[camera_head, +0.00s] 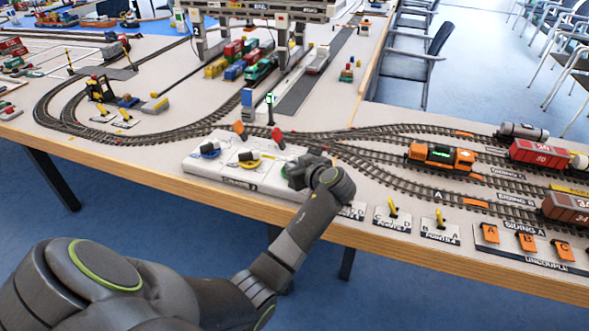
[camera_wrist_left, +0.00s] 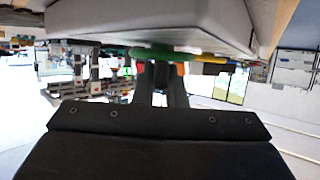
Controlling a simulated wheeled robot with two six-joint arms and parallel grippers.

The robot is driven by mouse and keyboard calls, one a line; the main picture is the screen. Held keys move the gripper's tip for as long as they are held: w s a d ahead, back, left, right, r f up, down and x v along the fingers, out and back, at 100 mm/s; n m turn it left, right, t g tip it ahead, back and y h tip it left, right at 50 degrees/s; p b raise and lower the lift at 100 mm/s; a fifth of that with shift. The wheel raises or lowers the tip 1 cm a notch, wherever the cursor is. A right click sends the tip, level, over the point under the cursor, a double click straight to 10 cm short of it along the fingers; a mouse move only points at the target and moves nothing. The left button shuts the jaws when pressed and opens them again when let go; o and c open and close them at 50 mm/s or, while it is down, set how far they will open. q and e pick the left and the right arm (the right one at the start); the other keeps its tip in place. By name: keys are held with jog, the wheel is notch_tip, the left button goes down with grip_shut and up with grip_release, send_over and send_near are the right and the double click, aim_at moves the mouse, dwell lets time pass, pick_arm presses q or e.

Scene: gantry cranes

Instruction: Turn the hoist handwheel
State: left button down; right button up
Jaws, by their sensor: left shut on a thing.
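A white control panel (camera_head: 228,176) at the table's front edge carries a row of handwheels. The blue handwheel (camera_head: 209,150) and the yellow handwheel (camera_head: 248,160) are uncovered. My left gripper (camera_head: 293,172) is at the right end of the panel and hides what is there. In the left wrist view my left gripper's fingers (camera_wrist_left: 163,78) are shut on a green handwheel (camera_wrist_left: 150,53), seen edge-on near the panel. I cannot read which handwheel is labelled hoist. My right gripper is not in view.
A model gantry crane (camera_head: 262,12) stands behind the panel over container wagons. Rail tracks (camera_head: 390,160) run close behind and to the right, with an orange locomotive (camera_head: 440,157). Yellow point levers (camera_head: 393,207) stand right of the panel. Two small signals are just behind it.

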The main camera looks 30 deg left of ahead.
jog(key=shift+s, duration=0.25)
pick_arm(q)
jog(key=c, duration=1.5)
grip_release()
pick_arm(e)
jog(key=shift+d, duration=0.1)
